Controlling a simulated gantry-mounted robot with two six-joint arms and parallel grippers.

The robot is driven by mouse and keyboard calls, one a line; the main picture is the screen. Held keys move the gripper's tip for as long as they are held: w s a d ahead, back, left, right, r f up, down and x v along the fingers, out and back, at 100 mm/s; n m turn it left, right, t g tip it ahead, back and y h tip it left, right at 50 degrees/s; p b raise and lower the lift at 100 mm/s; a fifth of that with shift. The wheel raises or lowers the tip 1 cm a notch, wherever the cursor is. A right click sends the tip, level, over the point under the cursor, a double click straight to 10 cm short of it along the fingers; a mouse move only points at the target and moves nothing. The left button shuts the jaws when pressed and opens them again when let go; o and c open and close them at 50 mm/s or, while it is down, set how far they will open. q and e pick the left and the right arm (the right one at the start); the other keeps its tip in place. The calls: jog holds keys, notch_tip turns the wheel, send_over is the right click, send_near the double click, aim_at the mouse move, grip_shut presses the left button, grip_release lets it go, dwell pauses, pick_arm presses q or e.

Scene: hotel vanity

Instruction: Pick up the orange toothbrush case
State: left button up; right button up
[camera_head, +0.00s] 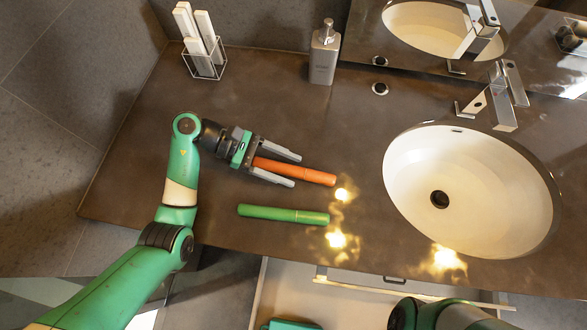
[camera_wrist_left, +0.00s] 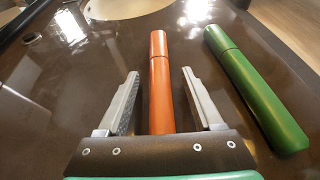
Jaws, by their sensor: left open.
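The orange toothbrush case (camera_head: 320,178) lies on the brown vanity counter (camera_head: 330,120), left of the sink. My left gripper (camera_head: 296,171) is open, with one finger on each side of the case. In the left wrist view the orange case (camera_wrist_left: 160,105) runs lengthwise between the two fingers, with a visible gap on both sides. Its far end reaches past the fingertips, and its near end is hidden behind the gripper body. My right gripper does not show.
A green case (camera_head: 283,214) lies close by, nearer the counter's front edge. The white sink (camera_head: 400,180) is to the right. A soap dispenser (camera_head: 324,55) and a wire holder (camera_head: 222,62) with white items stand at the back.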

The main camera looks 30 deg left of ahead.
aim_at(286, 167)
pick_arm(q)
grip_shut()
dwell(0.4)
jog(key=shift+r+p, duration=0.35)
jog(key=shift+r, duration=0.25)
notch_tip(286, 167, up, 3)
jog(key=shift+f+p, duration=0.15)
jog(key=shift+p, duration=0.5)
jog(key=s+d+r+p, duration=0.5)
jog(key=s+d+r, duration=0.3)
jog(key=d+r, duration=0.1)
jog(key=shift+s+d, duration=0.4)
jog(key=shift+d, duration=0.5)
